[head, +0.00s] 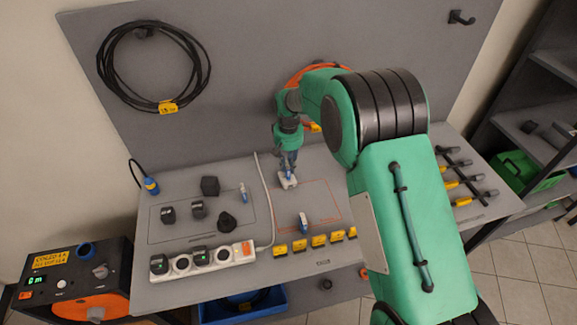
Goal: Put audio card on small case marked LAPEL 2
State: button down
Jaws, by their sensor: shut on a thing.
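My gripper (288,168) points down over the middle of the grey bench, near the back of an orange-outlined area. It is shut on a small white and blue thing (287,181) at the bench top; I cannot tell whether this is the audio card, or whether it touches the bench. A similar white and blue piece (303,221) lies inside the orange outline, in front of my gripper. Another (243,192) lies to the left, in a dark-outlined area. No LAPEL 2 marking is legible, so I cannot tell which thing is that case.
A row of yellow-labelled pieces (299,246) lines the bench front, beside a white power strip (203,261) with dark plugs. Dark blocks (210,186) stand at left. A white cable (262,190) crosses the bench. My arm hides part of the bench.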

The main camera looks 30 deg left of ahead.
jog(key=shift+f, duration=0.1)
dwell(0.3)
jog(key=c, duration=1.6)
grip_release()
notch_tip(320, 180, up, 12)
jog(key=shift+r+p, duration=0.1)
jog(key=shift+p, duration=0.65)
jog(key=shift+d+r, duration=0.1)
